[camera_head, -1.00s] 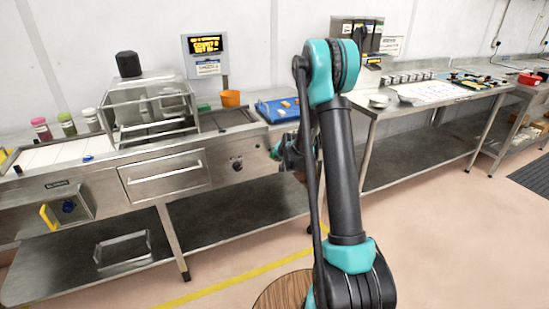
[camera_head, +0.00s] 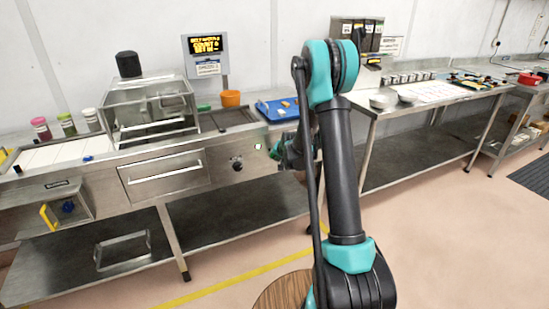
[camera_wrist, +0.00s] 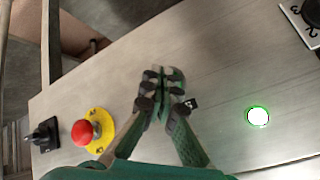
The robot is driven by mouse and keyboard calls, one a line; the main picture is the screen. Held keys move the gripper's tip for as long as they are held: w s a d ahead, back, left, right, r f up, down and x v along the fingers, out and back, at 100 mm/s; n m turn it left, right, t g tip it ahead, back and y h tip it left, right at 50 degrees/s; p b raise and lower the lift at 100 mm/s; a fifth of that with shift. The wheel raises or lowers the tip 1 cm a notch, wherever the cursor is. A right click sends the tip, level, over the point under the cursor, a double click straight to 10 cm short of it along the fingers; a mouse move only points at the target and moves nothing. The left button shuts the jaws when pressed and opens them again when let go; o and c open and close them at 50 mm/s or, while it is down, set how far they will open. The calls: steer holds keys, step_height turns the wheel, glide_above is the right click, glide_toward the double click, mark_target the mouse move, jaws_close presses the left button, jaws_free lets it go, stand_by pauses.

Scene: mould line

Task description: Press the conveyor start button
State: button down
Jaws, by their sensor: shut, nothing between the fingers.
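A round button (camera_wrist: 258,116) with a bright white face and a glowing green ring is on the steel front panel, right of my gripper in the wrist view. It shows as a small green-rimmed spot (camera_head: 258,146) in the head view. My gripper (camera_wrist: 165,78) is shut and empty, its fingertips together over bare panel between the lit button and a red mushroom button. It is apart from the lit button in the picture; its distance from the panel is unclear. In the head view my gripper (camera_head: 278,152) is small and partly hidden by my arm.
The red mushroom button (camera_wrist: 82,132) on a yellow plate and a black switch (camera_wrist: 45,135) are left of my gripper. A dial (camera_wrist: 312,12) is at upper right. A display (camera_head: 206,45) stands behind the line; an orange cup (camera_head: 230,98) sits on top.

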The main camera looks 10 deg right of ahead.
stand_by(0.5)
steer(key=shift+s+d, duration=0.25)
steer(key=shift+s, duration=0.45)
steer(key=shift+s, duration=0.1)
steer(key=s, duration=0.1)
steer(key=s+d, duration=0.1)
steer(key=s, duration=0.2)
steer(key=shift+s+d, duration=0.3)
stand_by(0.4)
steer(key=s+d+r+n+g, duration=0.1)
steer(key=s+r, duration=0.1)
steer(key=s, duration=1.1)
steer(key=s+d+r+n+g+h, duration=0.1)
steer(key=s+n+g, duration=0.1)
steer(key=s, duration=1.1)
steer(key=s+d+r+n+g, duration=0.1)
steer(key=s+r+n, duration=0.1)
steer(key=s, duration=1.1)
steer(key=shift+s+d+r+h, duration=0.25)
steer(key=shift+r+h, duration=0.1)
steer(key=shift+h, duration=0.05)
